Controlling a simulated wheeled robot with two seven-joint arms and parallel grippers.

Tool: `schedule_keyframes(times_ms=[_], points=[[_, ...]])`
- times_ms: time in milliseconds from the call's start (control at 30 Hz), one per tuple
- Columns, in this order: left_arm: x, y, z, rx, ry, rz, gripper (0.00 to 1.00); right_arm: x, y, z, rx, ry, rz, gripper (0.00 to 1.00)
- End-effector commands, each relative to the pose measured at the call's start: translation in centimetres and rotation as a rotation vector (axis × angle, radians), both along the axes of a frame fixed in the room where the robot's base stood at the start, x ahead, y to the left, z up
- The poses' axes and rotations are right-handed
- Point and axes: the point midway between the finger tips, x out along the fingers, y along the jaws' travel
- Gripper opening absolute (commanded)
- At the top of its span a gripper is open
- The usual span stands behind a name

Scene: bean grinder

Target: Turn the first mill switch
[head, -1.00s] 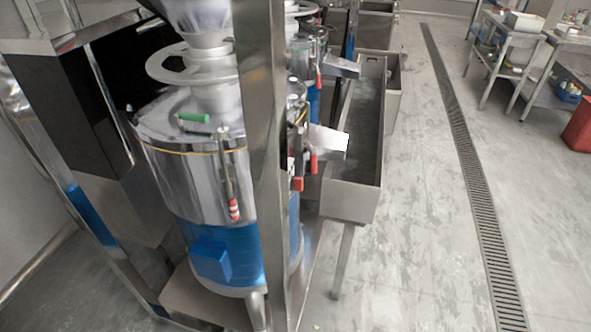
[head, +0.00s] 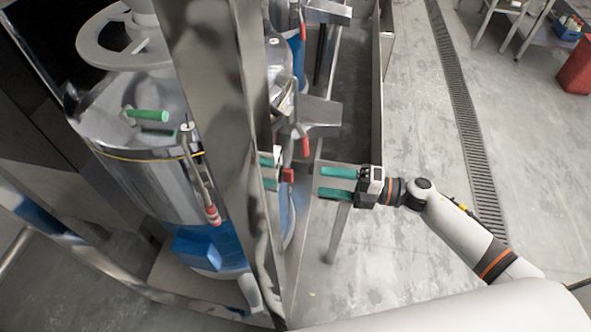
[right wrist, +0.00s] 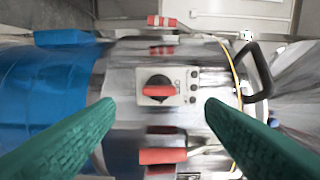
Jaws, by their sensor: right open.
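The mill switch is a red knob on a black round base on a pale panel (right wrist: 158,88) in the right wrist view. The red knob also shows small in the head view (head: 288,175), just right of the steel post. My right gripper (head: 320,182) is open and empty, its green fingers pointing left at the knob with a gap between. In the right wrist view its fingers (right wrist: 160,103) lie either side of the knob, apart from it. The near mill (head: 150,125) is a steel drum with a blue lower part, partly hidden by the post. My left gripper is not in view.
The steel post (head: 215,130) stands in front of the mills. A steel trough (head: 348,95) runs behind my right gripper, and a steel chute (head: 310,115) juts out above it. Red-tipped clamp handles (right wrist: 162,156) flank the switch panel. Open floor lies to the right.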

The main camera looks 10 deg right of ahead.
Motion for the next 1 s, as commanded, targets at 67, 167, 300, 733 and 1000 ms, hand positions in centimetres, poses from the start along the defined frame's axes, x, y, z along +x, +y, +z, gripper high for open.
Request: schedule_keyframes(times_ms=[67,167,300,733,1000], points=[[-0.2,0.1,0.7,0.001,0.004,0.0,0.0,0.8,1.7,0.4,0.005,-0.001,-0.001,0.64],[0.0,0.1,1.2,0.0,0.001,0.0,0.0,1.5,3.6,0.4,0.005,0.0,0.0,0.64],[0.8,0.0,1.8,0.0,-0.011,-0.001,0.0,2.4,5.7,0.3,0.004,0.001,-0.001,0.64],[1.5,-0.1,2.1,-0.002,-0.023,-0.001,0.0,3.2,7.4,0.0,0.001,0.002,-0.003,0.64],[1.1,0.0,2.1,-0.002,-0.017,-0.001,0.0,3.1,7.4,0.0,0.001,0.003,-0.003,0.34]])
